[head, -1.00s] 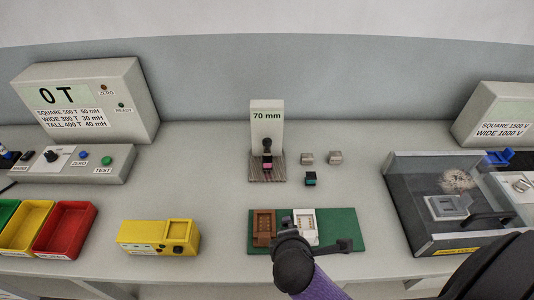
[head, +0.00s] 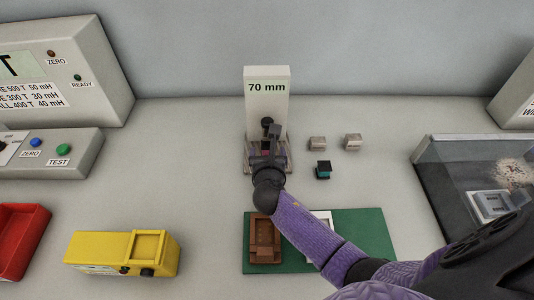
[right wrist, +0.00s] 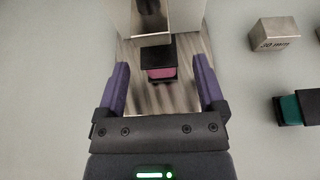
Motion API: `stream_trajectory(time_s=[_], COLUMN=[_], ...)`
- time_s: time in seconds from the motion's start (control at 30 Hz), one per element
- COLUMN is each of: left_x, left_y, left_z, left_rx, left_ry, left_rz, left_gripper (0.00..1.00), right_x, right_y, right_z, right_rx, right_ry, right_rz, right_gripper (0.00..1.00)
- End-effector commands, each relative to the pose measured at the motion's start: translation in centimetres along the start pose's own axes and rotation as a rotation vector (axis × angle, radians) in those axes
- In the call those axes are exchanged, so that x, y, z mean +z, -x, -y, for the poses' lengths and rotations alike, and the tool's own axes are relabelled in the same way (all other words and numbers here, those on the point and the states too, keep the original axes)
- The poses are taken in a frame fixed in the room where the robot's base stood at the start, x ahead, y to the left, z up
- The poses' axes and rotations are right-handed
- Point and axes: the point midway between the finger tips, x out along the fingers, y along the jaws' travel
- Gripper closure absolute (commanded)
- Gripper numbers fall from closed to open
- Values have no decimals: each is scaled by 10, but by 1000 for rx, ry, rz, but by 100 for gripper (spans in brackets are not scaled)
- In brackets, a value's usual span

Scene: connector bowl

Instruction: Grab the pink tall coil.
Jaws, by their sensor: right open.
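The pink coil (right wrist: 161,73), with black end pieces, sits on the wooden base of the 70 mm stand (head: 267,92). In the head view my right gripper mostly covers it. My right gripper (right wrist: 161,80) is open, its two purple fingers on either side of the coil's near end with gaps between. The coil lies between or just beyond the fingertips; I cannot tell exactly how deep. In the head view my right gripper (head: 268,150) is over the base. My left gripper is not in view.
A teal and black coil (head: 323,170) and two metal blocks (head: 318,143) (head: 353,141) lie right of the stand. A green mat (head: 362,232) with brown and white fixtures is in front. A yellow device (head: 122,253) stands front left, a clear-walled box (head: 440,185) at right.

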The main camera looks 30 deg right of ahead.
Motion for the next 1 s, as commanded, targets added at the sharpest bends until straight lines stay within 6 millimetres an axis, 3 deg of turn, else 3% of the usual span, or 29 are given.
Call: stream_trajectory(time_s=[0.07, 0.27, 0.37, 0.7, 1.0], left_x=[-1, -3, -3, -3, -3], left_y=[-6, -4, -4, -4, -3], left_z=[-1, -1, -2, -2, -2], left_rx=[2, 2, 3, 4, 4], left_ry=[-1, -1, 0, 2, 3], left_rz=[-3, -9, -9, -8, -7], left_gripper=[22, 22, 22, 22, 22], right_x=[-2, 0, 0, 0, 2], right_y=[-9, -10, -10, -9, -9], right_z=[0, 0, 0, 0, 0], right_rx=[0, 0, 0, 0, 0], right_ry=[0, -1, -1, -2, -2], right_rz=[0, -1, -1, -1, 0], right_gripper=[12, 12, 29, 100, 100])
